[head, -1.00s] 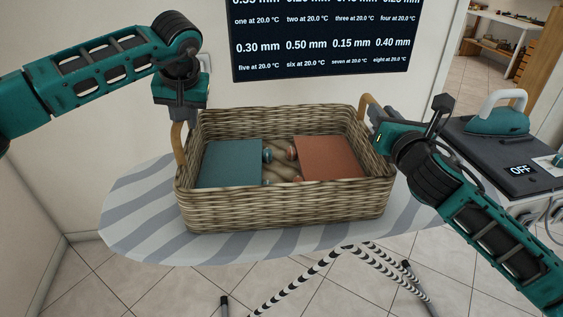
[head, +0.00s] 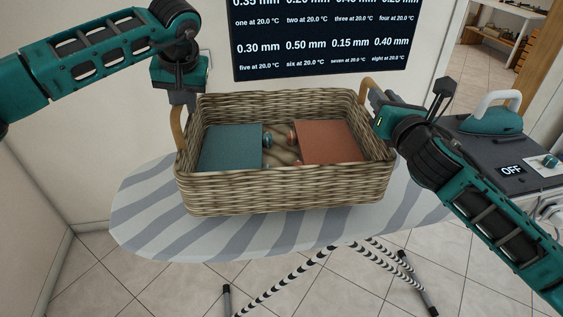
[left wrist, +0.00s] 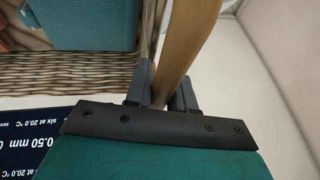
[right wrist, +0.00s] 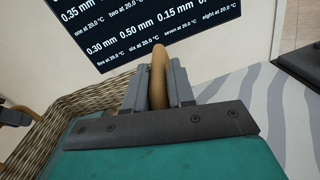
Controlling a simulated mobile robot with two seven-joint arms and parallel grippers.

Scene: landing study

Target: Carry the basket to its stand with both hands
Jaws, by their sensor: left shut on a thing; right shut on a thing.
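The wicker basket (head: 285,190) is level over the striped ironing board (head: 150,225); I cannot tell for sure how large any gap beneath it is. It holds a teal flat item (head: 230,147), an orange-red one (head: 328,142) and small round things between them. My left gripper (head: 182,99) is shut on the basket's left wooden handle (head: 179,128), which also shows between the fingers in the left wrist view (left wrist: 187,45). My right gripper (head: 374,104) is shut on the right handle (head: 367,88), seen between the fingers in the right wrist view (right wrist: 158,75).
A dark screen with white text (head: 320,45) hangs on the wall behind. At the right, a teal iron (head: 495,121) rests on a dark unit marked OFF (head: 480,150). The board's striped legs (head: 300,280) stand on a tiled floor.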

